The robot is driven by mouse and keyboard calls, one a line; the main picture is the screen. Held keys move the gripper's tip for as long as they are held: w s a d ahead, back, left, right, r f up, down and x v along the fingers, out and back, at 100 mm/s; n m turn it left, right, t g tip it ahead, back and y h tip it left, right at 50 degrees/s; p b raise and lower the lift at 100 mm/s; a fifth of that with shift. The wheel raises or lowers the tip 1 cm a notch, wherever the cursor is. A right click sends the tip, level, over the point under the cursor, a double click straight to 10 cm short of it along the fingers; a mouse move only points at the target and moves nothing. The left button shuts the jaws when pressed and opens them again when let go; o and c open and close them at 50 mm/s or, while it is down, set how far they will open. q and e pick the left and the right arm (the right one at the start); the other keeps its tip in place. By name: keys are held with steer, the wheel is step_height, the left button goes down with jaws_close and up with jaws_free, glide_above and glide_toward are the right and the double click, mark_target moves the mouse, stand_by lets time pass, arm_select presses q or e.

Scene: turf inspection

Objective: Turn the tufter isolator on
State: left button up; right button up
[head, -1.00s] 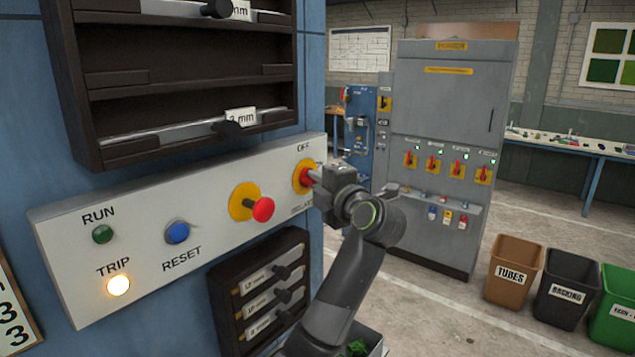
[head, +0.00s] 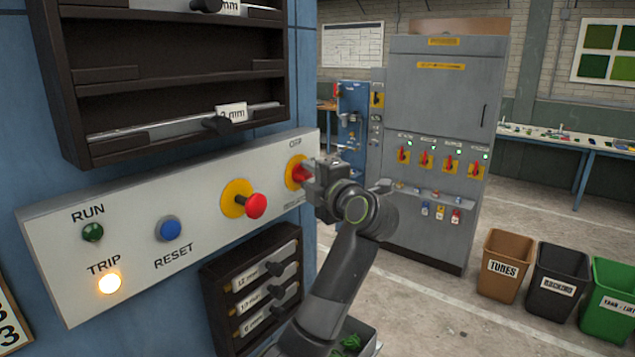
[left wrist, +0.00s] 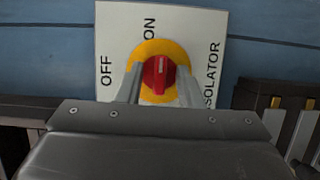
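The isolator knob is a red handle (head: 297,173) on a yellow disc, at the right end of the pale panel (head: 140,215). In the left wrist view the red knob (left wrist: 159,78) has OFF printed to its left, ON above it and ISOLATOR to its right. A pale line on the knob points up towards ON. My left gripper (head: 312,176) is at the knob; its fingers (left wrist: 160,82) lie close along both sides of the handle and appear to hold it. The finger contact is partly hidden. My right gripper is not in view.
A red button (head: 256,205) on yellow, a blue RESET button (head: 168,229), a dark green RUN lamp (head: 92,232) and a lit TRIP lamp (head: 108,282) share the panel. Racks sit above (head: 180,75) and below (head: 255,285). A grey cabinet (head: 440,100) and bins stand behind.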

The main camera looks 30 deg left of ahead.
arm_select(q)
steer(key=b+v, duration=0.8)
steer(key=v, duration=0.9)
steer(key=shift+d, duration=0.2)
